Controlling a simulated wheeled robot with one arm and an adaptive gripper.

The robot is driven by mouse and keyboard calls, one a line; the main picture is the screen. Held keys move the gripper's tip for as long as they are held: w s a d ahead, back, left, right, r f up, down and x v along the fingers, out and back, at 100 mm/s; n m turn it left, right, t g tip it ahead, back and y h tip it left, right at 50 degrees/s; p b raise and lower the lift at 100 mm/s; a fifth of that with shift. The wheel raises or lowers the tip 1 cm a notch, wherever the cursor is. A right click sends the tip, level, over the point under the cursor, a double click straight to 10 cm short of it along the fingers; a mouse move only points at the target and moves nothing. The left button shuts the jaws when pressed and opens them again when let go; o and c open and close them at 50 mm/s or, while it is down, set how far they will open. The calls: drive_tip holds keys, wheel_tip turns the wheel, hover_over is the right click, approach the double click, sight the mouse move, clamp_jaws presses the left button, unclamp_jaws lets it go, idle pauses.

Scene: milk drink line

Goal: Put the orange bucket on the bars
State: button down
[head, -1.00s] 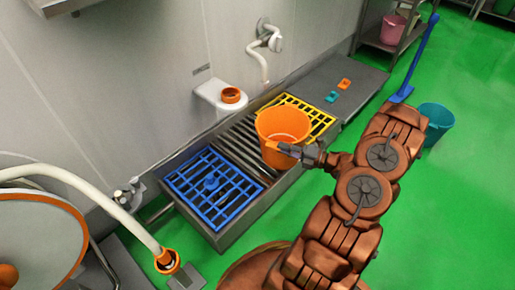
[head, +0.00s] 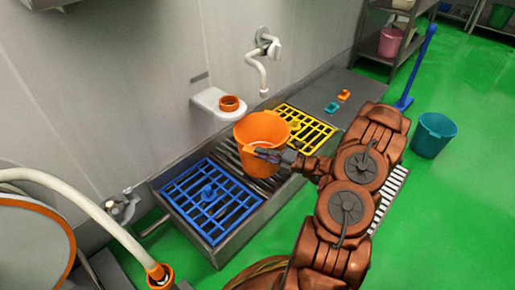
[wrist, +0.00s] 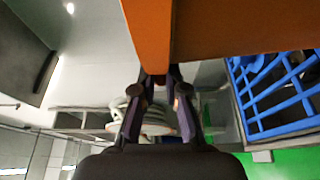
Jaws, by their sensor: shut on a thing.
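The orange bucket (head: 256,150) is upright over the grey metal bars (head: 229,156), between the blue grid and the yellow grid. I cannot tell whether its bottom touches the bars, and it hides part of them.
The blue grid (head: 181,192) lies left of the bars, the yellow grid (head: 316,134) right. A teal bucket (head: 432,137) stands on the green floor.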

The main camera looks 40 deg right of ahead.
drive_tip(key=w+d+f+b, duration=0.3)
drive_tip(key=w+f+b, duration=0.1)
drive_tip(key=w, duration=0.4)
drive_tip(key=shift+w+d+f, duration=0.15)
drive_tip(key=shift+d, duration=0.2)
drive_tip(key=shift+f, duration=0.15)
drive_tip(key=c, duration=1.2)
unclamp_jaws()
drive_tip(key=p+v, duration=0.4)
drive_tip(key=v, duration=0.8)
drive_tip(key=shift+p, duration=0.3)
